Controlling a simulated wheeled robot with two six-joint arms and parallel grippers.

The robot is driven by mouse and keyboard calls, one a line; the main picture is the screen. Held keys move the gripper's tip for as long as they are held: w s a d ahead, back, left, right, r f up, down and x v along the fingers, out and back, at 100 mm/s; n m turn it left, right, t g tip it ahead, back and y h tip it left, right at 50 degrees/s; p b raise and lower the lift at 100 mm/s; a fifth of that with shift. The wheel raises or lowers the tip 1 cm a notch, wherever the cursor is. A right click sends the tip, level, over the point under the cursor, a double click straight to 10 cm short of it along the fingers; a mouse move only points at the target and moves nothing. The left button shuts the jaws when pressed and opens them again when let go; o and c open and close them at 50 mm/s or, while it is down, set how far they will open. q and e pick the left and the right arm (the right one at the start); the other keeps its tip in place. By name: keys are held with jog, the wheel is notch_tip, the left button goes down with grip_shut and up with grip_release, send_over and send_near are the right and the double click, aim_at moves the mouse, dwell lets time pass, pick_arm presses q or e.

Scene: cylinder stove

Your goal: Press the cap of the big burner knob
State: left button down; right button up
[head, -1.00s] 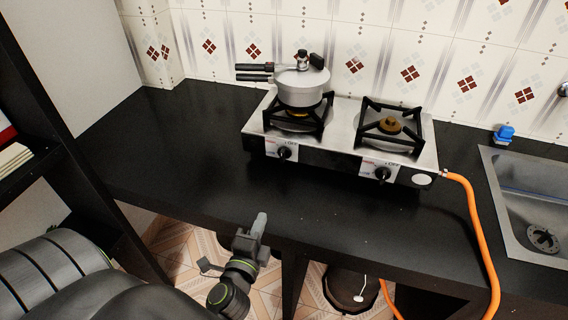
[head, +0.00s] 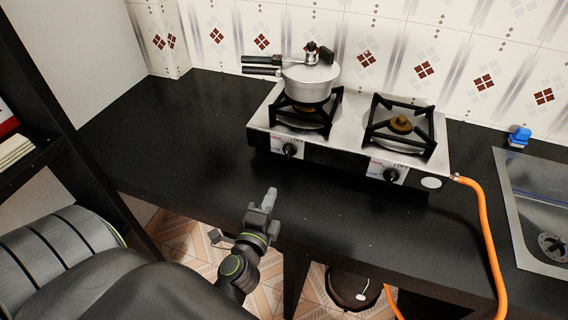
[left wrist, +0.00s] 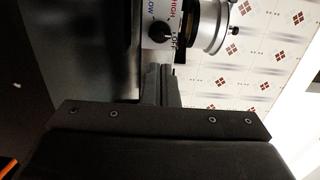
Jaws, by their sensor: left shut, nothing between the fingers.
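A two-burner steel stove (head: 350,133) stands on the black counter. Its front has two black knobs: the left knob (head: 290,150), below the burner with the pressure cooker, and the right knob (head: 390,174), below the bare burner. I cannot tell which burner is the big one. My left gripper (head: 270,195) is shut and empty, over the counter's front edge, in front of the left knob and apart from it. In the left wrist view a knob (left wrist: 159,29) with HIGH, LOW and OFF marks lies beyond the shut fingers (left wrist: 158,84). My right gripper is out of view.
The pressure cooker (head: 310,82) sits on the left burner, its handles pointing left. An orange hose (head: 483,215) runs from the stove's right side down over the counter edge. A sink (head: 535,195) is at the right. The counter (head: 170,135) left of the stove is clear.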

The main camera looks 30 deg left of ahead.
aim_at(287, 157)
pick_arm(q)
jog(key=p+x, duration=0.1)
jog(key=x, duration=1)
jog(key=shift+w+p, duration=0.25)
jog(key=shift+p, duration=0.05)
jog(key=shift+w+a, duration=0.1)
